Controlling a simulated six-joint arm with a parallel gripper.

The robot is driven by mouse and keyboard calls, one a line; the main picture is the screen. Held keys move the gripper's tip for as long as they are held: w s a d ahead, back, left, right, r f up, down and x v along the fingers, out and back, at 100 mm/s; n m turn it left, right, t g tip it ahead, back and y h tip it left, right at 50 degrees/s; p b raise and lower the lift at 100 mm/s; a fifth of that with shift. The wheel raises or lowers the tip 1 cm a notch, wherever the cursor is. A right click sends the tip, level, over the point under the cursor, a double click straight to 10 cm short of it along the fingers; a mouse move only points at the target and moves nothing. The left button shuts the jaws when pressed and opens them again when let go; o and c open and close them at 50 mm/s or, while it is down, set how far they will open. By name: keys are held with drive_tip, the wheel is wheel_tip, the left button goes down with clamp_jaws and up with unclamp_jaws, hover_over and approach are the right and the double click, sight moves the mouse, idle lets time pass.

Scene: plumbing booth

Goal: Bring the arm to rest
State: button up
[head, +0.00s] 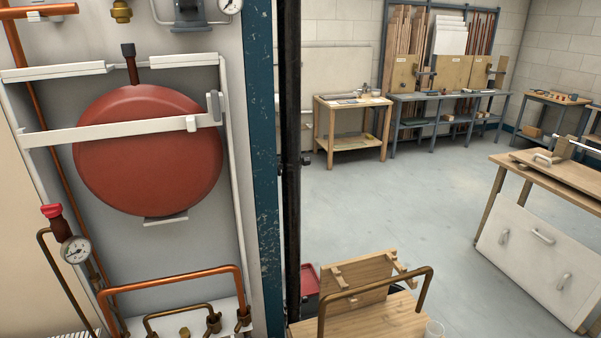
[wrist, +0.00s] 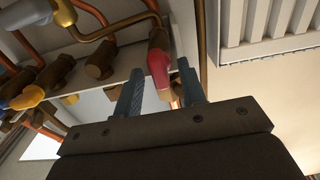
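My gripper (wrist: 158,67) shows only in the wrist view. Its two grey fingers are spread apart. A red-and-brown fitting (wrist: 158,62) shows in the gap between them. It seems to lie beyond the fingers, and I see no finger closed on it. In the head view neither my arm nor my gripper shows.
In the wrist view, copper pipes and brass valves (wrist: 58,70) crowd the left, and a white ribbed radiator (wrist: 262,28) is upper right. The head view shows a red round vessel (head: 150,160), a gauge (head: 76,250), a wooden stand (head: 360,285) and open floor (head: 400,200).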

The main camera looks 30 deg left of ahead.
drive_tip(key=s+d+m, duration=0.4)
drive_tip(key=s+d, duration=0.9)
drive_tip(key=w+a+m, duration=0.6)
drive_tip(key=w+a, duration=0.2)
drive_tip(key=a, duration=0.1)
drive_tip(key=shift+w+a+f, duration=0.3)
drive_tip(key=shift+w+f, duration=0.05)
idle(1.8)
drive_tip(key=shift+o, duration=0.4)
